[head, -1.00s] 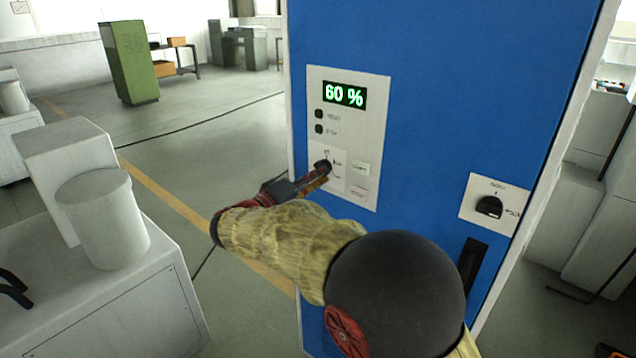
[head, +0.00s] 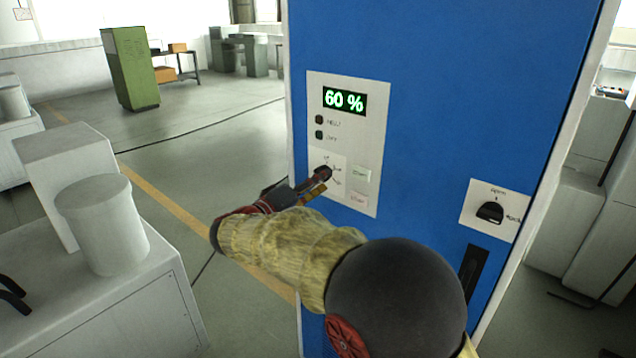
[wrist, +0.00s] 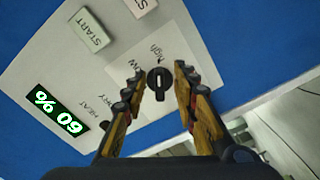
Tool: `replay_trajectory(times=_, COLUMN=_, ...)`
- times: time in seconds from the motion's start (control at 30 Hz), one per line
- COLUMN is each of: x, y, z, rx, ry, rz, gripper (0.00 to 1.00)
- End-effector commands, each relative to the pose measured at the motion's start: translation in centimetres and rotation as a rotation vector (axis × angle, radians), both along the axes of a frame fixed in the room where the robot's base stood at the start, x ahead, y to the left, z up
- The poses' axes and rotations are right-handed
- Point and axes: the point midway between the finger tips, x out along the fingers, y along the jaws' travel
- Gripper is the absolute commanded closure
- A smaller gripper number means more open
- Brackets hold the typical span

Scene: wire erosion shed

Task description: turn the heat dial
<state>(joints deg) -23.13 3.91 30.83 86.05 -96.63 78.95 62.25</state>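The heat dial (wrist: 159,82) is a small round black knob with a raised ridge, on a pale panel between "low" and "high" marks. In the wrist view the two fingers of my gripper (wrist: 160,76) stand open on either side of it, with a narrow gap showing on each side. Whether the tips reach down to the panel I cannot tell. In the head view my gripper (head: 323,175) is at the lower part of the panel (head: 373,135) and hides the dial. The green display (head: 344,98) reads 60 %; it also shows in the wrist view (wrist: 58,115).
A START button (wrist: 89,30) and a second button sit beside the dial. Two dark lamps lie under the display. The blue cabinet (head: 450,90) also carries a black open/lock knob (head: 490,212) and a dark handle (head: 473,272). A white cylinder (head: 103,225) stands at left.

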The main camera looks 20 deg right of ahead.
Motion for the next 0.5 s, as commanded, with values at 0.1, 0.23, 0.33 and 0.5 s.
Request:
replay_trajectory(times=0.1, x=-0.1, y=0.2, z=0.0, rx=0.0, ry=0.0, rz=0.001, gripper=0.72)
replay_trajectory(times=0.23, x=-0.7, y=1.2, z=0.1, rx=0.0, ry=-0.001, rz=0.002, gripper=0.72)
replay_trajectory(times=0.33, x=-1.7, y=2.6, z=0.1, rx=0.0, ry=-0.002, rz=0.004, gripper=0.72)
replay_trajectory(times=0.5, x=-3.8, y=5.5, z=0.0, rx=-0.001, ry=0.0, rz=0.005, gripper=0.72)
